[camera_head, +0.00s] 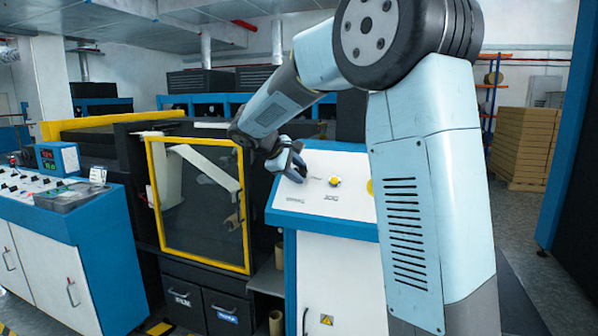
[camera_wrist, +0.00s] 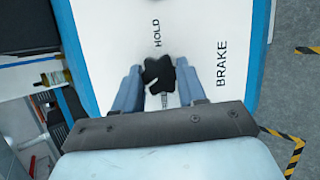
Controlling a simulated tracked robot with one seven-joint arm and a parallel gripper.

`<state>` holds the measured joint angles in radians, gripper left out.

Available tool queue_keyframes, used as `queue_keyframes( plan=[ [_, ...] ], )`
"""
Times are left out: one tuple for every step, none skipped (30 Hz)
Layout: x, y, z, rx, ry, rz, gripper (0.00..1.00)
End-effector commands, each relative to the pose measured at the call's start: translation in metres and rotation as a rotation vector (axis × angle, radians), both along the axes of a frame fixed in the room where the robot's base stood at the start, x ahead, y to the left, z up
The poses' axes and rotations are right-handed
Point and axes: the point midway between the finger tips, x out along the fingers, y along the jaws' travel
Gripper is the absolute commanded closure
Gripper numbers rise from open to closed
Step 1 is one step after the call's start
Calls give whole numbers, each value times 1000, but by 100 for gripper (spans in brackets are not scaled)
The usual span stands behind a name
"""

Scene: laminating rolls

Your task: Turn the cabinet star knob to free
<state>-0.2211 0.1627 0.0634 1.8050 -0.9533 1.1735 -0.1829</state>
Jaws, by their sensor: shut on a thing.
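The black star knob (camera_wrist: 157,72) sits on the white top panel of the cabinet (camera_wrist: 105,40) in the wrist view. A pale mark shows on its lower part. The word HOLD is printed above it and BRAKE to its right; smaller marking below it is partly covered and unreadable. My gripper (camera_wrist: 159,84) has its two blue-grey fingers on either side of the knob and is shut on it. In the head view my gripper (camera_head: 298,170) is down at the left of the sloped cabinet top, hiding the knob.
A yellow button (camera_head: 334,182) is right of my gripper on the same panel. A yellow-framed machine window (camera_head: 200,205) stands close on the left. A blue control bench (camera_head: 75,215) is farther left. Stacked brown boards (camera_head: 523,145) stand at the far right.

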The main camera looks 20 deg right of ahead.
Motion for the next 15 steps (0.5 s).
queue_keyframes(
  plan=[
    [-2,2,-4,-23,27,34,90],
    [-2,3,-4,-40,38,54,90],
    [-2,3,-5,-60,54,81,90],
    [-2,3,-4,-78,65,102,90],
    [-2,3,-5,-94,77,122,90],
    [-3,3,-5,-115,94,148,90],
    [-3,3,-5,-132,106,169,90],
    [-3,3,-5,-147,117,188,90],
    [-3,3,-5,-169,133,215,90],
    [-3,3,-6,-185,145,237,90],
    [-4,3,-6,-201,157,256,90],
    [-4,3,-6,-222,172,284,90],
    [-4,3,-6,-238,185,304,90],
    [-4,3,-6,-255,196,323,90],
    [-4,3,-7,-276,213,351,90]
  ],
)
